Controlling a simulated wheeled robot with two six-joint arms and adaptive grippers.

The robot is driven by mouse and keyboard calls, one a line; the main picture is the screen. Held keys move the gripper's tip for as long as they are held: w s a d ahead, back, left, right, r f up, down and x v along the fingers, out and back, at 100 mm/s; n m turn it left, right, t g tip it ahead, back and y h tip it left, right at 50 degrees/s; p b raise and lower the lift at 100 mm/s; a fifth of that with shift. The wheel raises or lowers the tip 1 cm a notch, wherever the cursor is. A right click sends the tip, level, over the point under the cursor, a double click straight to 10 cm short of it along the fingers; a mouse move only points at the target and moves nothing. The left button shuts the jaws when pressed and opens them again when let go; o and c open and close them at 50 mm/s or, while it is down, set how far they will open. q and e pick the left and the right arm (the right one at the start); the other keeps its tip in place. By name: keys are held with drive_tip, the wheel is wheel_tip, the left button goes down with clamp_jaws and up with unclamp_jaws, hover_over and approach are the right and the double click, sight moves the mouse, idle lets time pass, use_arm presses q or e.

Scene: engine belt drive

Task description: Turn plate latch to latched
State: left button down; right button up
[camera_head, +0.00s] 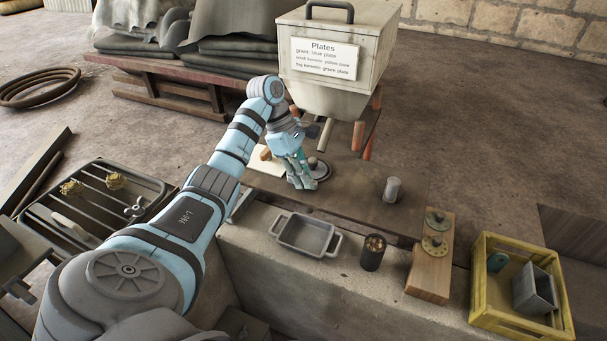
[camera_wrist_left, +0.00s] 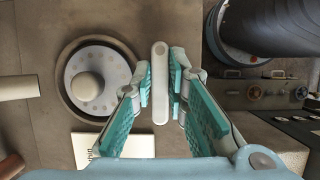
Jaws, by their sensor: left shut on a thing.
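The plate latch (camera_wrist_left: 160,85) is a narrow pale grey bar with rounded ends, seen upright in the left wrist view. My left gripper (camera_wrist_left: 160,90) is shut on it, with teal pads on both sides. In the head view my left gripper (camera_head: 302,184) reaches down to the bench and hides the latch. Beside the latch is a round light grey plate (camera_wrist_left: 115,73) with a knob, inside a dark ring. In the head view the ring (camera_head: 323,174) is partly hidden behind the gripper. My right gripper is not in view.
A grey tray (camera_head: 304,235), a dark can (camera_head: 372,252), a small metal cylinder (camera_head: 391,189), a wooden block with discs (camera_head: 431,270) and a yellow crate (camera_head: 480,285) are to the right. A hopper box (camera_head: 375,45) labelled Plates stands behind. A barred grate (camera_head: 90,205) lies left.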

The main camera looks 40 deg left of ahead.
use_arm(q)
drive_tip(key=shift+n, duration=0.3)
drive_tip(key=n+t+p, duration=0.1)
drive_tip(key=n, duration=0.2)
drive_tip(key=shift+y+p, duration=0.3)
drive_tip(key=n, duration=0.2)
drive_tip(key=n+t+y+p, duration=0.1)
drive_tip(key=n, duration=0.1)
drive_tip(key=shift+w+a+r+n+t, duration=0.1)
drive_tip(key=shift+n+t, duration=0.2)
drive_tip(key=shift+n, duration=0.1)
drive_tip(key=n+y, duration=0.1)
drive_tip(key=n, duration=0.1)
drive_tip(key=n+y+p, duration=0.1)
drive_tip(key=n, duration=0.1)
drive_tip(key=shift+n+t+p, duration=0.3)
drive_tip(key=n+y, duration=0.1)
drive_tip(key=n, duration=0.1)
drive_tip(key=n+p, duration=0.1)
drive_tip(key=n, duration=0.1)
drive_tip(key=shift+a+n+y, duration=0.15)
drive_tip(key=shift+n+y, duration=0.25)
drive_tip(key=c, duration=1.6)
unclamp_jaws()
